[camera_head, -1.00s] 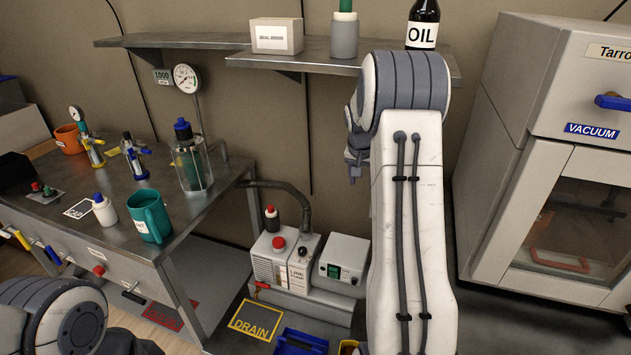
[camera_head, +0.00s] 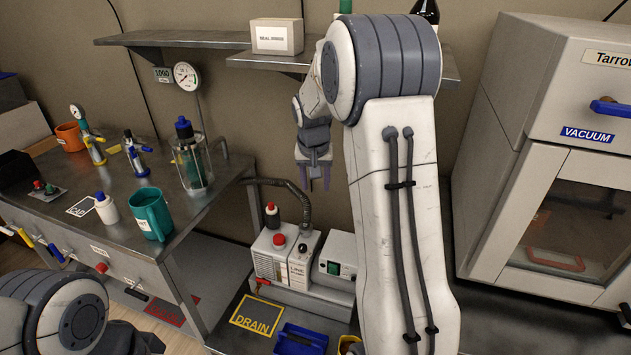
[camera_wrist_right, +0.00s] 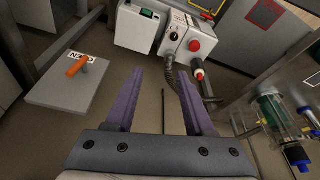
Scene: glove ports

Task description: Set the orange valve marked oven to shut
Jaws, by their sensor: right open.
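The orange valve handle (camera_wrist_right: 77,66) shows only in the right wrist view, at the left. It sits on a pale grey plate (camera_wrist_right: 62,94) beside a small, upside-down label (camera_wrist_right: 80,56) that seems to read OVEN. I do not see the valve in the head view. My right gripper (camera_head: 314,180) hangs fingers down, left of my right arm and above the pump. In the right wrist view its purple fingers (camera_wrist_right: 158,82) are apart with nothing between them; the valve is left of them, not touching. My left arm shows at the lower left, its fingers out of view.
The pump (camera_head: 283,258) and a power box (camera_head: 334,262) stand below the right gripper. A steel bench (camera_head: 100,210) with a glass vessel (camera_head: 192,165) is at the left. A shelf (camera_head: 200,40) runs above; the vacuum oven (camera_head: 560,170) stands at the right.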

